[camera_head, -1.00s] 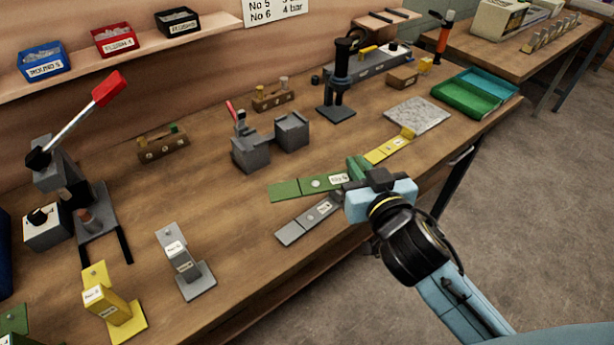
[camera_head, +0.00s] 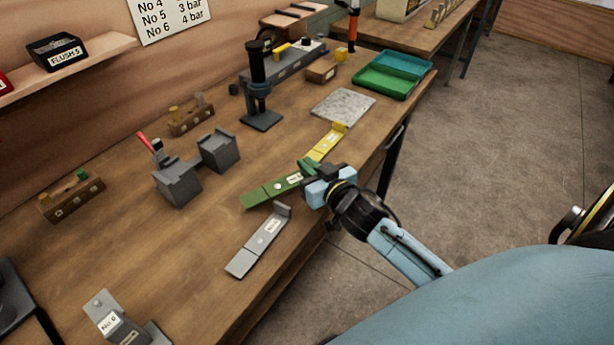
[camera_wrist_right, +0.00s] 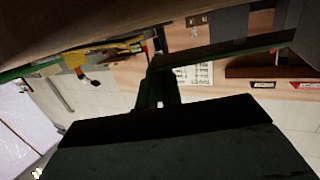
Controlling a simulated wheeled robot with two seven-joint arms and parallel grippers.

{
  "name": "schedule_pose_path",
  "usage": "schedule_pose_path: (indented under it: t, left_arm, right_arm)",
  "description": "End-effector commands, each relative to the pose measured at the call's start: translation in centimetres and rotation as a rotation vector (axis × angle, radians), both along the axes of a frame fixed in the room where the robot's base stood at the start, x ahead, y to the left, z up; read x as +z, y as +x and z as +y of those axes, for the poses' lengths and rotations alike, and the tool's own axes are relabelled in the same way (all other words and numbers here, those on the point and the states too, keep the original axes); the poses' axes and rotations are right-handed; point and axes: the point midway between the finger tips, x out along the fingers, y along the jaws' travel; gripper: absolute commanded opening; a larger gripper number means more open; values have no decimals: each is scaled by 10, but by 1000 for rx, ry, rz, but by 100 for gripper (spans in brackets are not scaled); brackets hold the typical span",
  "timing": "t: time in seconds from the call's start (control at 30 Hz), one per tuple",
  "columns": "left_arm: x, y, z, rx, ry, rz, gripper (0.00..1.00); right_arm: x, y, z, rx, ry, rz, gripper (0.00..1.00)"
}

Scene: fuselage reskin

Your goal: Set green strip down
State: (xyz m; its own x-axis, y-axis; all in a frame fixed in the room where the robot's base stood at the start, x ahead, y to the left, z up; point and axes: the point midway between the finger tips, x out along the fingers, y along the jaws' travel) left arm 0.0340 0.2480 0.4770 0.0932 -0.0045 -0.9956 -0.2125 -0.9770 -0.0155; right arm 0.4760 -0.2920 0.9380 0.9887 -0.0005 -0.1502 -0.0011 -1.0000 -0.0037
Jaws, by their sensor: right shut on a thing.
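The green strip (camera_head: 268,192), with a white label and a raised end, lies between the grey strip and the yellow strip in the head view. My right gripper (camera_head: 311,172) is shut on its raised right end. The strip is level with or just above the bench; I cannot tell whether it touches. In the right wrist view the strip (camera_wrist_right: 225,50) is a dark green band running right from the jaws. The grey strip (camera_head: 260,240) lies nearer the bench's front edge, and the yellow strip (camera_head: 326,145) lies beyond my gripper. My left gripper is out of view.
The wooden bench (camera_head: 190,260) has bare room left of the strips. A grey two-block fixture (camera_head: 178,183) and a dark stand press (camera_head: 259,95) stand behind. A speckled plate (camera_head: 343,106) and green tray (camera_head: 385,83) lie at the far right.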

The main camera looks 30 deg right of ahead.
Motion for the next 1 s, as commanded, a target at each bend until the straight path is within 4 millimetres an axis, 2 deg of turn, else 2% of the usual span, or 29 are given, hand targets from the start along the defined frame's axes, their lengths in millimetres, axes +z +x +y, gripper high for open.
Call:
schedule_pose_path:
  t: [0.1,0.17,0.53,0.57,0.7,1.0]
  left_arm:
    - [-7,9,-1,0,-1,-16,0]
    - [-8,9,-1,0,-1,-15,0]
    - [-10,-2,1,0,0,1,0]
    - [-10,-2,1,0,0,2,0]
    - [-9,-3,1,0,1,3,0]
    - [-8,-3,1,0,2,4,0]
  right_arm:
    - [-21,0,0,-1,3,2,0]
    - [-26,0,0,-1,2,2,0]
    - [-30,0,1,0,2,0,0]
    - [-29,0,1,1,1,1,11]
    - [-28,0,1,0,1,1,29]
    - [-27,0,0,0,0,1,29]
